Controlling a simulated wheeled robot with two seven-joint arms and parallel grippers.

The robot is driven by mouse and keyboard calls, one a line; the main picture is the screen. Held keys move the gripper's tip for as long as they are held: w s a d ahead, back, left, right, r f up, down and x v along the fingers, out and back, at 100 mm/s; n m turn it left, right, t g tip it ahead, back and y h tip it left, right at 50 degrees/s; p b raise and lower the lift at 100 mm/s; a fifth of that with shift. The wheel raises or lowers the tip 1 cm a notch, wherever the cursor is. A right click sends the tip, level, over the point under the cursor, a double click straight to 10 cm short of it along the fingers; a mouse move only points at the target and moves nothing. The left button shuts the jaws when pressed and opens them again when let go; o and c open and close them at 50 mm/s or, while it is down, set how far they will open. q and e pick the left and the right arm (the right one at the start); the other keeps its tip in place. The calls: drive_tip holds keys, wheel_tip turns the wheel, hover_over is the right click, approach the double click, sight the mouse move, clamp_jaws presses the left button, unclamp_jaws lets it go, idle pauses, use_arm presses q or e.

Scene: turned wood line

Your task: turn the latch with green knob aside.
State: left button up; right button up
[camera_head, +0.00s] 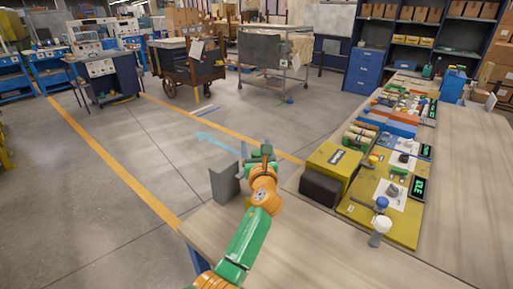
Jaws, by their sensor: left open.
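A yellow board (404,228) lies on the wooden table at the right and carries several small fittings. A small green knob (399,171) shows near its far part; the latch under it is too small to make out. A blue knob (381,203) and a white knob (380,225) stand at the board's near left side. My left gripper (260,152) is open and empty, near the table's left edge, well left of the board and apart from it. My right gripper is out of view.
A yellow box (334,160) and a dark block (320,188) stand between my left gripper and the board. Green-lit displays (418,187) line the board's right side. The near tabletop (310,250) is clear.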

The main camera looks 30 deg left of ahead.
use_arm(q)
drive_tip(key=shift+s, duration=0.1)
drive_tip(key=shift+c, duration=0.2)
drive_tip(key=shift+r, duration=0.1)
clamp_jaws()
idle(0.9)
